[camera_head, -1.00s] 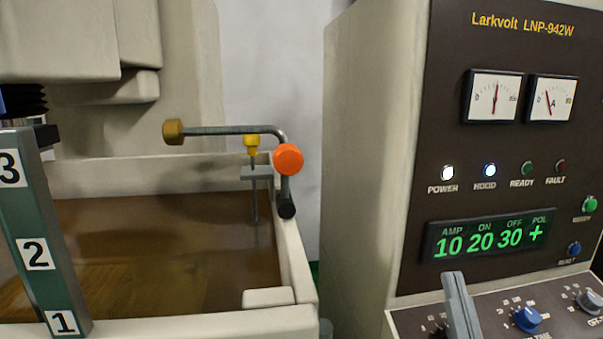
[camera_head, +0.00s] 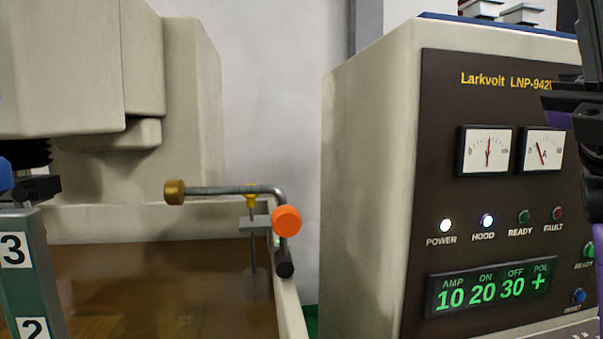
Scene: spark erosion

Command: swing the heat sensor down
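The heat sensor appears to be the bent grey rod (camera_head: 230,190) with a brass tip (camera_head: 174,192) at its left end. The rod runs level above the tank's right wall, then bends down to a black base piece (camera_head: 284,263). An orange knob (camera_head: 287,220) sits at the bend. Black parts of what looks like my gripper (camera_head: 572,103) show at the right edge, in front of the control panel and far to the right of the sensor. They are cut off by the frame, so the finger opening is hidden.
The tank (camera_head: 291,300) holds brownish liquid. A yellow-topped rod with a grey bracket (camera_head: 253,225) stands just behind the sensor. A numbered green post (camera_head: 20,265) is at left. The control cabinet (camera_head: 370,200) fills the right. A narrow gap separates tank and cabinet.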

